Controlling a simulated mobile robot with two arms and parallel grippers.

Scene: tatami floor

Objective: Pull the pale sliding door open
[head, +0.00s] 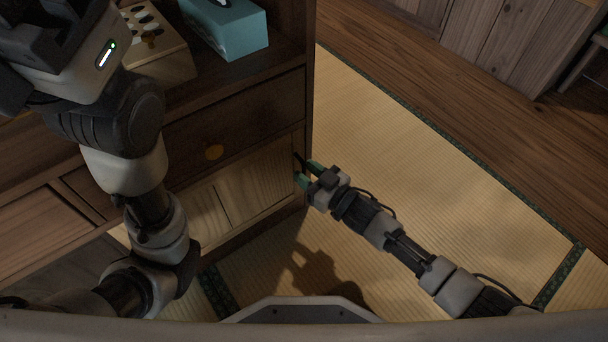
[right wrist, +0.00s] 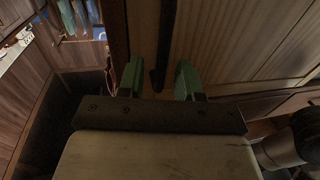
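The pale sliding door (head: 255,184) is in the lower front of the dark wooden cabinet, beside another pale panel (head: 200,216) on its left. In the right wrist view the pale door (right wrist: 235,40) fills the upper right, with a dark upright strip (right wrist: 165,45), perhaps its handle. My right gripper (head: 306,173) is at the door's right end, near the cabinet's side. In the right wrist view its green fingertips (right wrist: 158,80) are apart, one on each side of the strip. I cannot tell whether they touch it. My left arm crosses the left side; its fingers are not visible.
A blue tissue box (head: 228,28) and a patterned box (head: 155,50) stand on the cabinet's shelf. The tatami floor (head: 400,150) to the right of the cabinet is clear.

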